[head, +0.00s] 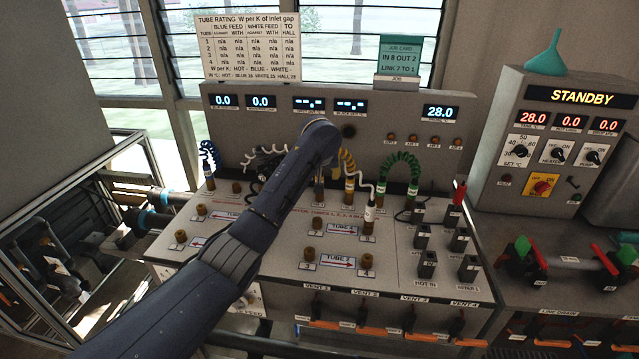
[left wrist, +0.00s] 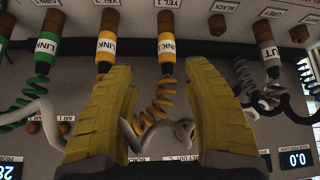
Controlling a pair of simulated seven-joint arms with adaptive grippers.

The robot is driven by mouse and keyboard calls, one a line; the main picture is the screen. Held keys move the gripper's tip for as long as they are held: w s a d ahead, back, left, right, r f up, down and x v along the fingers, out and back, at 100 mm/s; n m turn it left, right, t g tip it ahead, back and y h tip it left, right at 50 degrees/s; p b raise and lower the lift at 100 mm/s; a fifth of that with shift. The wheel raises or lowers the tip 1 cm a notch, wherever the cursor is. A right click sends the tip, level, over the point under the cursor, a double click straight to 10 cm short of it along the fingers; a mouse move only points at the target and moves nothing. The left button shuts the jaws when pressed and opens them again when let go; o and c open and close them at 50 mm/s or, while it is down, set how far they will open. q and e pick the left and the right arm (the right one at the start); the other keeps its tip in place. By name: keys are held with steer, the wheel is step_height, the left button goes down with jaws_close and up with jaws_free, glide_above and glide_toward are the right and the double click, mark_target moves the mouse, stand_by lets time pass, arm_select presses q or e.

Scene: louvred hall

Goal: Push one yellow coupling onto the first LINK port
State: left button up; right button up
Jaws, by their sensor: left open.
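Two upright yellow couplings with white LINK bands stand side by side in the left wrist view. One (left wrist: 166,45) is seen between the finger tips, with a yellow coil behind it; the other (left wrist: 107,46) is beside the left-hand finger. In the head view a yellow coupling (head: 349,188) stands right of my arm. My left gripper (left wrist: 160,75) is open, its yellow fingers apart and empty; I cannot tell the depth gap to the coupling. In the head view it is mostly hidden behind my arm. My right gripper is not in view.
A green coupling (left wrist: 43,48) stands beside the yellow ones. A white hose (left wrist: 40,110) crosses the scene behind the fingers. The bench (head: 390,255) carries several brown ports, including one (head: 317,223) right of my arm. The job card (head: 399,55) reads LINK 7 TO 1.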

arm_select(q)
steer(key=shift+y, duration=0.3)
steer(key=shift+a+x, duration=0.2)
steer(key=shift+x, duration=2.35)
steer(key=shift+a+x, duration=0.15)
steer(key=shift+x, duration=2.4)
steer(key=shift+w+r, duration=0.1)
steer(key=shift+w, duration=0.1)
steer(key=shift+c, duration=0.3)
jaws_close()
